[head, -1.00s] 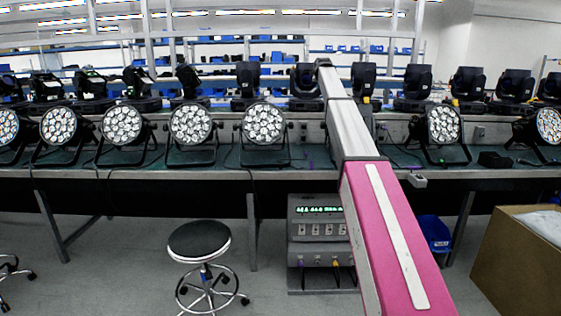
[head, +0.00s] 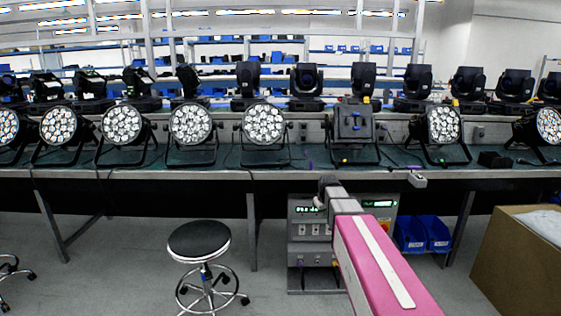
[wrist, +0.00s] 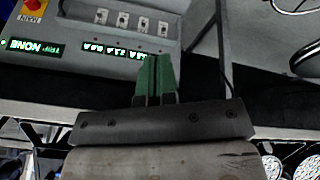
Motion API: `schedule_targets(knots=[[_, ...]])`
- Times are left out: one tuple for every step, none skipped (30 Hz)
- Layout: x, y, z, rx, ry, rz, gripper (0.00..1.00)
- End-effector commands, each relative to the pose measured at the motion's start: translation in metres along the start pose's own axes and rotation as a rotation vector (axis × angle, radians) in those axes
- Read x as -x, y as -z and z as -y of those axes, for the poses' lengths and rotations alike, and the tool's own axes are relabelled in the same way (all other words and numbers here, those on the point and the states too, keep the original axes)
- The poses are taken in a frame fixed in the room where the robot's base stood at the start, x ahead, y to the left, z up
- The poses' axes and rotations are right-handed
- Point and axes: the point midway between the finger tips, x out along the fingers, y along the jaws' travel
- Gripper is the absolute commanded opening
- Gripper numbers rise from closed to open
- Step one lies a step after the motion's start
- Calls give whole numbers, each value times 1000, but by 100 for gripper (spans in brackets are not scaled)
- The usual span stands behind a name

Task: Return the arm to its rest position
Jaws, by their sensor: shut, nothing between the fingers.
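My arm, pink with a white stripe, reaches forward from the lower right in the head view, its far end low in front of the bench edge. My gripper shows in the wrist view (wrist: 154,80), its two green fingers shut together with nothing between them. In the head view my gripper's fingers cannot be made out. Behind the arm's end stands a grey power unit (head: 309,229) with green displays, under the bench. It also fills the upper left of the wrist view (wrist: 75,25), apparently upside down, with a red button.
A long bench (head: 230,176) carries several par cans (head: 264,124), one (head: 351,126) turned to show its dark back. Moving-head lights stand behind. A black stool (head: 199,240) is left of the arm. Blue bins (head: 423,234) and a cardboard box (head: 523,262) are at right.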

Motion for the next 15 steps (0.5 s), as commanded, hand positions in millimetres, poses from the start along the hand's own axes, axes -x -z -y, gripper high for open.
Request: schedule_targets(knots=[[-2, -43, 20, -45, 19, 44, 0], [-4, -62, 28, -75, 28, 69, 0], [-6, -87, 40, -113, 40, 103, 0], [-7, -106, 48, -143, 48, 129, 0], [-8, -125, 57, -172, 55, 155, 0], [-8, -148, 68, -209, 63, 189, 0], [-7, -165, 75, -236, 68, 214, 0], [-7, -180, 82, -262, 72, 236, 0], [-6, -199, 91, -293, 76, 266, 0], [-5, -211, 96, -315, 78, 286, 0], [-4, -223, 102, -334, 80, 304, 0], [-2, -235, 107, -357, 81, 325, 0], [-1, -243, 111, -372, 82, 339, 0], [-1, -250, 114, -384, 83, 351, 0], [0, -257, 117, -398, 83, 363, 0]])
